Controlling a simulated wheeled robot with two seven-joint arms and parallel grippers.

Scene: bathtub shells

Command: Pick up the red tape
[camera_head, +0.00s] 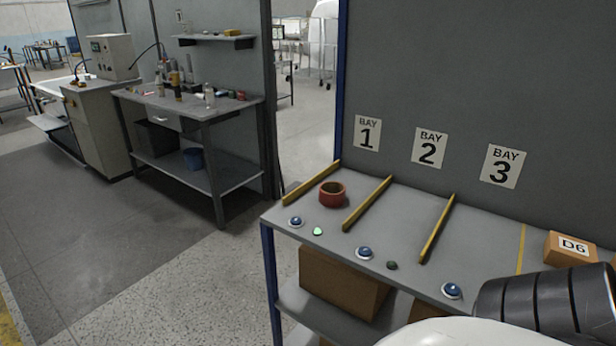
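The red tape (333,194) is a roll lying flat on the grey bench top, in the bay under the "BAY 1" sign (367,133). It lies between two yellow divider strips, the left one (312,183) and the right one (368,203). Nothing touches or covers it. A black ribbed part and a white rounded part of my own body show at the lower right. Neither of my grippers is in view.
Blue buttons, including one (296,221) in front of bay 1, and a lit green light (318,231) line the bench's front edge. A cardboard box marked D6 (571,248) sits at the right. Bays 2 and 3 look empty. Open floor (180,270) lies left of the bench.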

